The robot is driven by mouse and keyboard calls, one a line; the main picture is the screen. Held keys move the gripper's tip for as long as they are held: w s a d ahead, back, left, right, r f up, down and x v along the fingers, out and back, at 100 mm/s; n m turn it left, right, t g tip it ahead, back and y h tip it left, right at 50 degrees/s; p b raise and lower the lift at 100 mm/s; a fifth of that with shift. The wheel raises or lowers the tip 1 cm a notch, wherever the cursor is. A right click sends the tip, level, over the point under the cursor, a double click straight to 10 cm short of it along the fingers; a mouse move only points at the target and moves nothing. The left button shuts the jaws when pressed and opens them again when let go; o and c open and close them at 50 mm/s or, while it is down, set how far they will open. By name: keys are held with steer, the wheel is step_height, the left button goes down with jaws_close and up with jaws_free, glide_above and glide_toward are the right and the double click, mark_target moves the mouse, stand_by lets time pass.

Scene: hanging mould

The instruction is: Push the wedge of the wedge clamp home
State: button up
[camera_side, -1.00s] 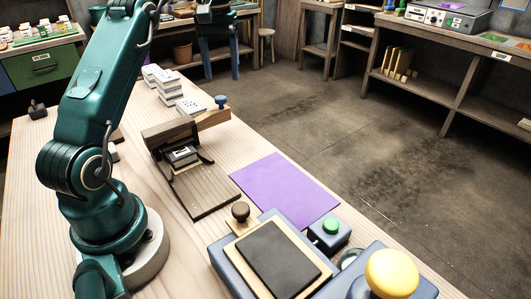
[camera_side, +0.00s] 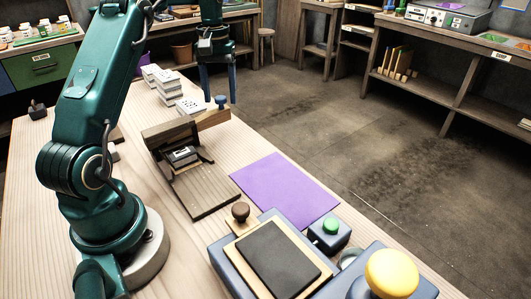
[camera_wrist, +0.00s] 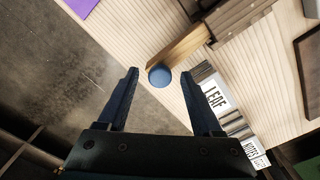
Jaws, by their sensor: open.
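The wedge clamp (camera_side: 172,132) stands on the bench beside my arm, with a small labelled block (camera_side: 182,156) in it. Its wooden wedge (camera_side: 212,118) sticks out at the right, with a blue knob (camera_side: 221,102) on its outer end. My gripper (camera_side: 218,94) is open and points down behind the knob in the side view. In the wrist view my gripper (camera_wrist: 160,72) is open and empty. The blue knob (camera_wrist: 160,76) appears between the fingertips there, touching neither; its depth is unclear. The wedge (camera_wrist: 185,48) runs from it into the clamp (camera_wrist: 235,22).
Stacked labelled boxes (camera_side: 165,84) stand close behind the wedge; they also show near the right finger in the wrist view (camera_wrist: 217,97). A purple sheet (camera_side: 285,188) and a blue press-like device (camera_side: 222,252) lie nearer the camera. The bench edge is right beside the knob.

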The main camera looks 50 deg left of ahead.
jaws_close()
stand_by(1.4)
